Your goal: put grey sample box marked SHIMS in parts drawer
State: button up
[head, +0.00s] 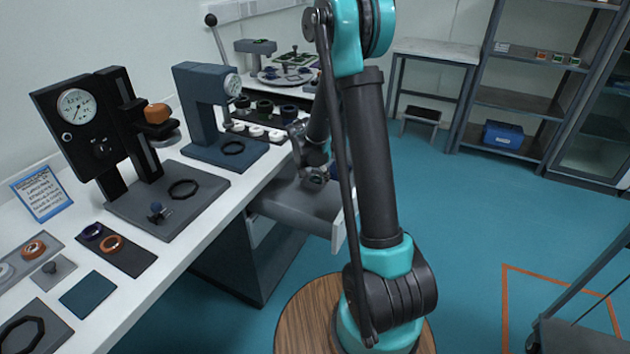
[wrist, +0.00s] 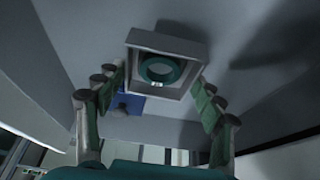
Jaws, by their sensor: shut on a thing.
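A small grey open box (wrist: 165,42) with a teal ring inside sits between the fingers of my gripper (wrist: 158,88) in the wrist view. The fingers are closed on its two sides. No SHIMS marking can be read on it. In the head view my gripper (head: 316,172) is over the open grey drawer (head: 290,203), which is pulled out from under the white bench. My arm hides part of the drawer. In the wrist view the grey drawer interior (wrist: 215,50) lies around and behind the box.
In the wrist view a blue patch (wrist: 128,103) with a small dark knob lies beyond the box. A black gauge stand (head: 100,140), a blue-grey press (head: 205,110) and trays of rings (head: 118,248) stand on the bench.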

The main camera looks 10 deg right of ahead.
jog(key=shift+f, duration=1.05)
jog(key=shift+f, duration=0.1)
jog(key=o, duration=1.4)
jog(key=shift+c, duration=0.2)
jog(key=v, duration=1.2)
jog(key=s+d+n+y, duration=0.1)
jog(key=s+n, duration=0.1)
jog(key=s, duration=0.6)
jog(key=s+d+n+y, duration=0.1)
jog(key=s+d+n, duration=0.1)
jog(key=s, duration=0.7)
jog(key=s+d+f+n, duration=0.1)
jog(key=s+d+n, duration=0.1)
jog(key=s, duration=0.7)
jog(key=shift+s+d+f+n+y, duration=0.15)
jog(key=shift+s+n+y, duration=0.1)
jog(key=shift+n+y, duration=0.25)
